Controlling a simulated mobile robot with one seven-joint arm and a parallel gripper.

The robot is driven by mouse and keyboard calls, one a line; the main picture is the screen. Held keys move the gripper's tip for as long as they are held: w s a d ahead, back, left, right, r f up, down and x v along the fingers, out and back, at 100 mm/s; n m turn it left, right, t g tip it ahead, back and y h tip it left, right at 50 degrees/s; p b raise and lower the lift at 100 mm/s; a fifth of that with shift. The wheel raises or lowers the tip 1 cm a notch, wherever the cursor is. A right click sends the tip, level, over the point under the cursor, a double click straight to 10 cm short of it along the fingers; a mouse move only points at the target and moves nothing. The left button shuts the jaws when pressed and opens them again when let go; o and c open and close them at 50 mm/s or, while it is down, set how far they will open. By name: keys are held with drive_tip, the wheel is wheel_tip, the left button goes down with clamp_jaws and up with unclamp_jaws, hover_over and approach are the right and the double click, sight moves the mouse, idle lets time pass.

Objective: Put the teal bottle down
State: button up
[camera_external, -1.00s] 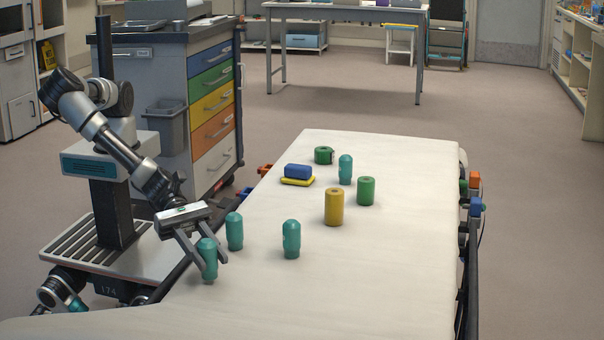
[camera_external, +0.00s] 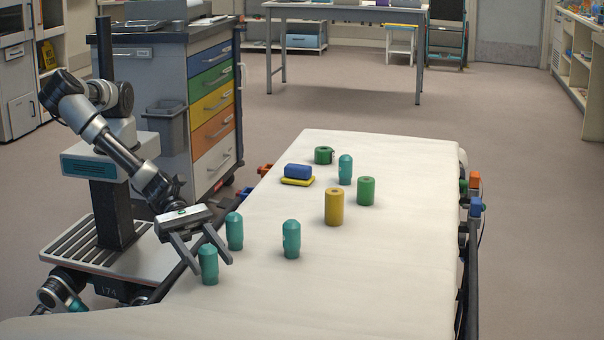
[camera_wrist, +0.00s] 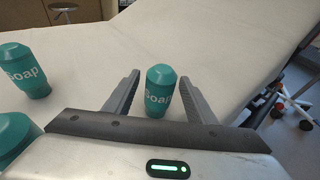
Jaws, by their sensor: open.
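The teal bottle (camera_external: 209,266) stands upright on the white stretcher pad (camera_external: 370,285), close to its left edge. My gripper (camera_external: 213,267) is open, with one finger on each side of this bottle. Two more teal bottles stand nearby, one just behind (camera_external: 234,232) and one to the right (camera_external: 291,240). A further teal bottle (camera_external: 345,170) stands at the far end.
The pad's right and near parts are clear. A drawer cart (camera_external: 172,85) stands behind my arm.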

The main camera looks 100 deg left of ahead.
drive_tip(key=p+v, duration=0.2)
drive_tip(key=v, duration=0.9)
drive_tip(key=shift+s+a, duration=0.25)
